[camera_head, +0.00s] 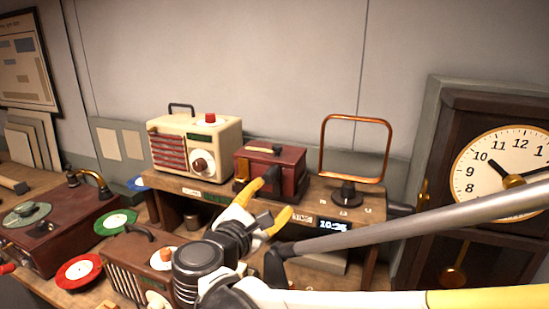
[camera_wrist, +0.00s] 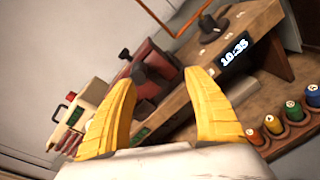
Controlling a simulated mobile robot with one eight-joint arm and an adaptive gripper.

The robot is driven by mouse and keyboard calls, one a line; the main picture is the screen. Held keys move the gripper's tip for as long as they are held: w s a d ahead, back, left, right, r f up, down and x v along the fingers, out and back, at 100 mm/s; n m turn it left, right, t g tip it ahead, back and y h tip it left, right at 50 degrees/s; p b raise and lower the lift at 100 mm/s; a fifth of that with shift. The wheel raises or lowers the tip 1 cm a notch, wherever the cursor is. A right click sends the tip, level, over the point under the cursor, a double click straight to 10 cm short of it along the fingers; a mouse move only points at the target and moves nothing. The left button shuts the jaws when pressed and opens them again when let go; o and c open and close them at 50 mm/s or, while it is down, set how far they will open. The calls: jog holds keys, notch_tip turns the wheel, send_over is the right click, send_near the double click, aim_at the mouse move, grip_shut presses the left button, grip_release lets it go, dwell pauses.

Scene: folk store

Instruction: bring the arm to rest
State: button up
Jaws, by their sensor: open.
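My gripper (camera_head: 273,203) is open, with its two yellow fingers spread and nothing visible between them. In the head view it is in front of the wooden shelf (camera_head: 222,197), near a dark red box (camera_head: 290,172) that stands on it. In the wrist view, my gripper (camera_wrist: 163,108) has its fingers apart, and the dark red box (camera_wrist: 157,66) shows beyond them. I cannot tell whether the left finger touches the box. My arm reaches in from the lower right of the head view and hides part of the bench.
A cream radio (camera_head: 196,140) and a copper loop antenna (camera_head: 355,148) flank the red box. A brown radio (camera_head: 140,268), a record player (camera_head: 60,228) and discs crowd the bench at left. A tall clock (camera_head: 490,180) stands at right.

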jog(key=s+d+f+m+g, duration=0.2)
jog(key=s+d+f+m, duration=0.15)
jog(key=d, duration=0.25)
jog(key=s+d+f+m+g+y+b, duration=0.1)
jog(key=s+d+f+m+g, duration=0.1)
jog(key=d+f+m, duration=0.3)
jog(key=s+d+f+m+g, duration=0.1)
jog(key=s+d+m+g, duration=0.15)
jog(key=d, duration=0.45)
jog(key=s+d+f+m+g+y+b, duration=0.1)
jog(key=s+f+m+y, duration=0.4)
jog(key=s+m, duration=0.6)
jog(key=shift+s+d+f+m+g+b, duration=0.35)
jog(key=shift+d+f+m+g+b, duration=0.1)
jog(key=shift+d+f+m, duration=0.65)
